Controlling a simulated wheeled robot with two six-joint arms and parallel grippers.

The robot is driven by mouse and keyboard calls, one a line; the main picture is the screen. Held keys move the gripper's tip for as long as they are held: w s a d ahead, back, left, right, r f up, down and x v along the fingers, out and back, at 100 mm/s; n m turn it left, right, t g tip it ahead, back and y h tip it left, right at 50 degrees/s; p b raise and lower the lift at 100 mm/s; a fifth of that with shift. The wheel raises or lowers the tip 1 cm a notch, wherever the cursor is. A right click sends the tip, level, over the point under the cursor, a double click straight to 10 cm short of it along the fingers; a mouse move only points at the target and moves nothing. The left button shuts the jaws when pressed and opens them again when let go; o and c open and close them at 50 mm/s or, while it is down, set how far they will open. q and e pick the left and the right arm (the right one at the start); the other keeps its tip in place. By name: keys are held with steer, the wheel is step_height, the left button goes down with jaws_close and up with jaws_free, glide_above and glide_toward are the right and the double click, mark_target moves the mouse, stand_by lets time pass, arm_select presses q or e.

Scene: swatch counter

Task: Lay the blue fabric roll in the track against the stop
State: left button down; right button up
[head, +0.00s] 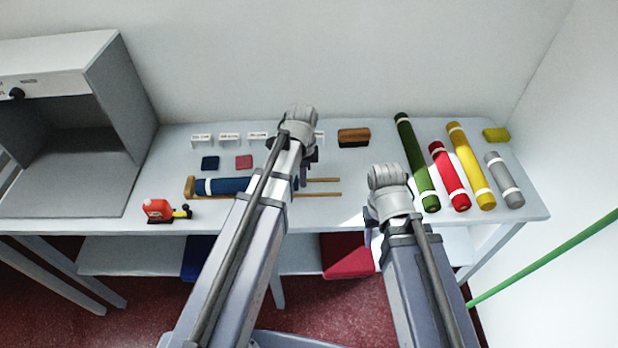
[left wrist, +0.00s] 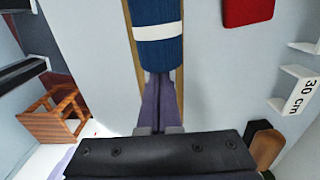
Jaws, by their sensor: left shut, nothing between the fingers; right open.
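The blue fabric roll (head: 222,186), with a white band, lies lengthwise between the two rails of the wooden track (head: 322,195). Its left end is at or very near the stop (head: 189,187); I cannot tell whether they touch. The left wrist view shows the roll (left wrist: 157,55) between the rails. My left gripper (head: 303,177) is shut and empty at the roll's right end. Its fingertips (left wrist: 160,78) are close to that end in the left wrist view; contact is unclear. My right gripper (head: 369,232) is open and empty near the counter's front edge, its fingers partly hidden.
Green (head: 416,160), red (head: 450,175), yellow (head: 470,165) and grey (head: 504,180) rolls lie at right. Behind the track are small swatches (head: 244,162), white label stands (head: 229,138) and a brown block (head: 354,137).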

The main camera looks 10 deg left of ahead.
arm_select(q)
steer(key=shift+s+a, duration=0.15)
steer(key=shift+a, duration=0.4)
steer(key=shift+s+a, duration=0.15)
steer(key=shift+a, duration=0.35)
steer(key=shift+d, duration=0.15)
steer(key=d, duration=0.2)
steer(key=w+d, duration=0.1)
steer(key=shift+w+d, duration=0.15)
steer(key=shift+d, duration=0.25)
step_height(320, 180, up, 10)
steer(key=p, duration=1)
arm_select(e)
step_height(320, 180, up, 10)
steer(key=shift+d, duration=0.45)
arm_select(q)
steer(key=shift+d, duration=0.1)
